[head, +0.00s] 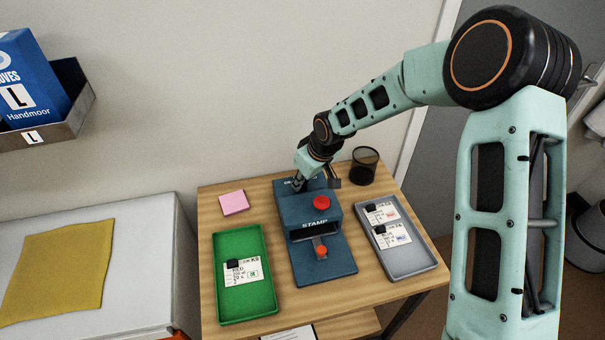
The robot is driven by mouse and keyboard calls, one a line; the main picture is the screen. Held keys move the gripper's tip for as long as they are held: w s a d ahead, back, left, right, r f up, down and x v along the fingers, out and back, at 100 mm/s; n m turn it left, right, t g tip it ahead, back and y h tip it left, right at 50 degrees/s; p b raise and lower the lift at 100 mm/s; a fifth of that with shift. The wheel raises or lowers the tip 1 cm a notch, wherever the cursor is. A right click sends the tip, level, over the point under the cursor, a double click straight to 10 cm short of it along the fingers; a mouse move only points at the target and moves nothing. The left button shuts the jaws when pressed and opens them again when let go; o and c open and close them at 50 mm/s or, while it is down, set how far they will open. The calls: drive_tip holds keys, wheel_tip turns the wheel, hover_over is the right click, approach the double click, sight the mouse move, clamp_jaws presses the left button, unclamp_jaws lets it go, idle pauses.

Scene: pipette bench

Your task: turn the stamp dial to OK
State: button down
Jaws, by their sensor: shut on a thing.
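The blue stamp (330,221) stands in the middle of the wooden table, with a red knob on top and "STAMP" written on its front. A small orange-red piece (321,250) sits low at its front. My gripper (297,186) points down at the stamp's back left end, behind the red knob. It is shut on the stamp dial there. The dial itself is hidden by the fingers and too small to make out. Faint white lettering shows beside the fingertips, but I cannot read which setting the dial points to.
A green tray (268,308) with a labelled card lies left of the stamp. A grey tray (421,262) with two cards lies right. Pink notes (233,202) lie at the back left.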

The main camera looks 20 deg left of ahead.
drive_tip(key=n+g+p, duration=0.1)
drive_tip(key=n, duration=0.1)
drive_tip(key=n+g+p, duration=0.1)
drive_tip(key=n, duration=0.2)
drive_tip(key=shift+n+y, duration=0.3)
drive_tip(key=shift+y, duration=0.1)
idle(0.3)
drive_tip(key=c, duration=1.7)
unclamp_jaws()
drive_tip(key=shift+w, duration=0.1)
drive_tip(key=shift+c, duration=0.2)
drive_tip(key=shift+d+r, duration=0.1)
drive_tip(key=v, duration=0.7)
drive_tip(key=shift+r, duration=0.4)
drive_tip(key=shift+d, duration=0.1)
